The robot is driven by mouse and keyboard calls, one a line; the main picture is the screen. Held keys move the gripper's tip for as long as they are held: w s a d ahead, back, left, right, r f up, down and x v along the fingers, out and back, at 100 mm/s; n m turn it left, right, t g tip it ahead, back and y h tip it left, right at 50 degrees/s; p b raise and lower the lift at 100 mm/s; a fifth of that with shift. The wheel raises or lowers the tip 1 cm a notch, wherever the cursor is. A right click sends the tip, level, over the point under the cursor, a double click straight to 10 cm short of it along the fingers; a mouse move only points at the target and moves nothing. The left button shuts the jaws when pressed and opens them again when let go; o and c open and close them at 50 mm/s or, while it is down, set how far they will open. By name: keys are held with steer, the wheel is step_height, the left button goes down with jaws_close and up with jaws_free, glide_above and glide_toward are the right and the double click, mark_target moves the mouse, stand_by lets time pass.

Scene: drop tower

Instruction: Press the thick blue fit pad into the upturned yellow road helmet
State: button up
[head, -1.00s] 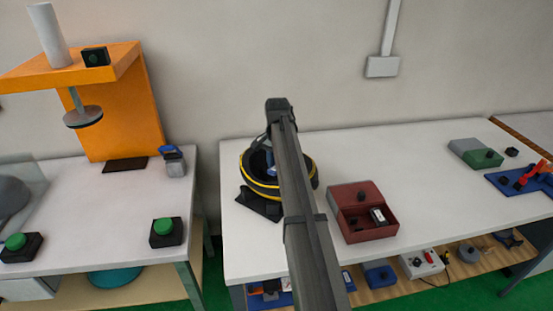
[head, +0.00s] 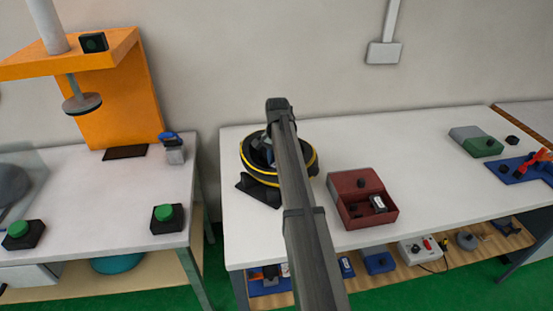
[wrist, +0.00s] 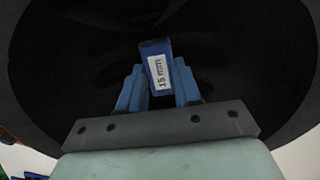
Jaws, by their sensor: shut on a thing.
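The upturned helmet (head: 244,160) sits on the right-hand white table, dark inside with a yellow band around it. My arm reaches over it and hides its right part. In the wrist view the helmet's dark inside (wrist: 245,60) fills most of the picture. My gripper (wrist: 158,92) is shut on the blue fit pad (wrist: 152,48), which bears a white label reading "15 mm". The pad is inside the helmet's hollow. I cannot tell whether it touches the shell.
A black angled block (head: 258,190) stands at the helmet's front. An open red box (head: 352,184) is to its right. A grey-green box (head: 476,141) and a blue board (head: 520,167) lie further right. An orange press stand (head: 125,100) is on the left table.

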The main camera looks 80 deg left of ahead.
steer(key=o, duration=0.8)
steer(key=shift+r, duration=0.15)
steer(key=shift+r, duration=8.4)
